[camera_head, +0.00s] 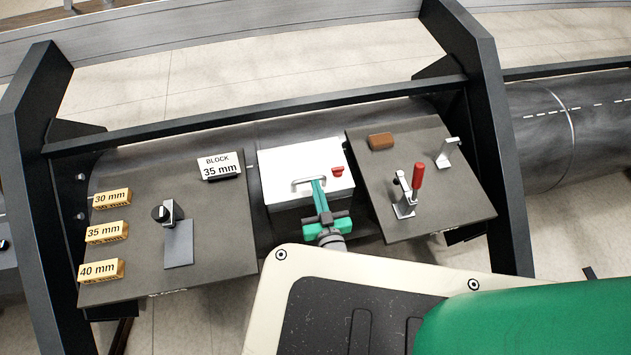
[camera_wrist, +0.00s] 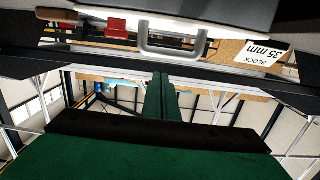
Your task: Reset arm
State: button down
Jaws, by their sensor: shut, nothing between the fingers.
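My gripper (camera_head: 319,190) is green and shut, with nothing between its fingers. In the head view its fingertips are over the front part of a white box lid (camera_head: 280,165), close to the lid's grey handle (camera_head: 308,181). I cannot tell whether the fingers touch the handle. In the wrist view the closed fingers (camera_wrist: 160,80) point up the picture toward the handle (camera_wrist: 170,48). A red latch (camera_head: 338,171) sits on the lid to the right of the handle.
The left board holds gold blocks marked 30 mm (camera_head: 112,198), 35 mm (camera_head: 106,232) and 40 mm (camera_head: 101,271), a black-knobbed fixture (camera_head: 172,214) and a BLOCK 35 mm sign (camera_head: 220,166). The right board has a red-handled clamp (camera_head: 410,190), a brown block (camera_head: 381,141) and a metal bracket (camera_head: 447,153).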

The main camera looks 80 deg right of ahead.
jog(key=s+a+f, duration=0.2)
jog(key=a+f, duration=0.1)
jog(key=a, duration=0.2)
jog(key=shift+a+f, duration=0.15)
jog(key=shift+a, duration=0.1)
jog(key=w+a+r+n+t+y, duration=0.1)
jog(key=w+a+n+t+y, duration=0.35)
jog(key=a, duration=0.75)
jog(key=w+a+r+n+t+y, duration=0.1)
jog(key=w+a+n+t+y, duration=0.2)
jog(key=w+a, duration=0.55)
jog(key=s+a+r+n+y, duration=0.2)
jog(key=a, duration=0.5)
jog(key=s+a+r+n+t+y, duration=0.1)
jog(key=s+a+r+n+y, duration=0.1)
jog(key=a, duration=0.5)
jog(key=s+a+r+n+y, duration=0.2)
jog(key=a+r+y, duration=0.1)
jog(key=a, duration=0.5)
jog(key=shift+s+r+y, duration=0.15)
jog(key=shift+r+y, duration=0.1)
jog(key=shift+y, duration=0.5)
jog(key=shift+t, duration=0.25)
